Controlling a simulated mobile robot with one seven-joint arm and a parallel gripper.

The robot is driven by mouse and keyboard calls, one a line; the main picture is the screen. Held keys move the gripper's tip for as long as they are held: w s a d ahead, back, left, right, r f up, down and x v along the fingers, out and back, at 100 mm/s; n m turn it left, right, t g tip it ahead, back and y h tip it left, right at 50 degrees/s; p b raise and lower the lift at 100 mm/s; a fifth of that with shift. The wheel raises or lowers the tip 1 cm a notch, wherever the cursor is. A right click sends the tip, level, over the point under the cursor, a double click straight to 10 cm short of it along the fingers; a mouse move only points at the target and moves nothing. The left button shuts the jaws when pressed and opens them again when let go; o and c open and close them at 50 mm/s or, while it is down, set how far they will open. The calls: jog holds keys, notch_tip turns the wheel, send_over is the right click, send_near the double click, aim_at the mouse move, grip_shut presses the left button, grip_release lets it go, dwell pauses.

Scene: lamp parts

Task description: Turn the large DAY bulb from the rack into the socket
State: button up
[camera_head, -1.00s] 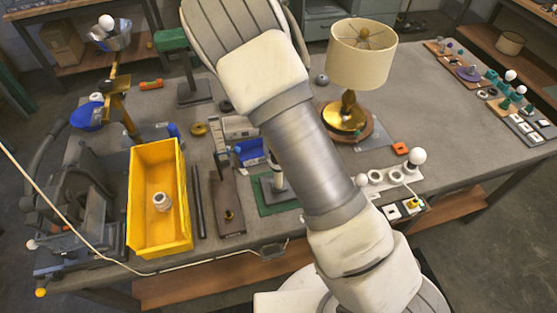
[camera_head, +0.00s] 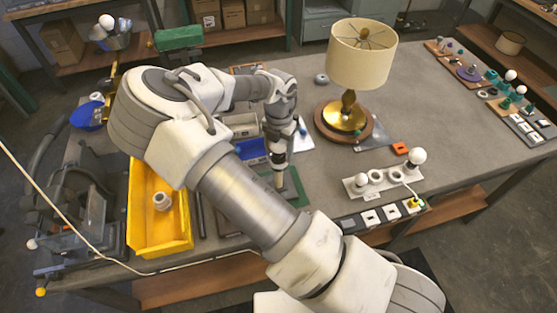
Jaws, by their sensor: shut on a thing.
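My gripper (camera_head: 279,158) points straight down over a green mat (camera_head: 299,187) at the table's front middle. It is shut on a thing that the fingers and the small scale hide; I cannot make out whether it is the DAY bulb. A pale upright piece (camera_head: 279,179) shows just under the fingers, and I cannot tell if it is the socket. The white rack (camera_head: 382,186) stands to the right. A large round white bulb (camera_head: 417,156) is at its right end and a smaller bulb (camera_head: 361,181) at its left end. Two ringed seats between them look empty.
A table lamp (camera_head: 362,55) with a brass base stands behind the rack. A yellow bin (camera_head: 142,228) with a pale roll inside is at left. A blue bin (camera_head: 250,151) sits beside my gripper.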

jog(key=shift+s+d+f+m, duration=0.25)
jog(key=shift+d+f+m, duration=0.05)
jog(key=shift+d, duration=0.05)
jog(key=shift+a, duration=0.1)
jog(key=shift+w+a+r, duration=0.25)
jog(key=shift+w+r, duration=0.05)
jog(key=shift+r, duration=0.05)
jog(key=o, duration=1)
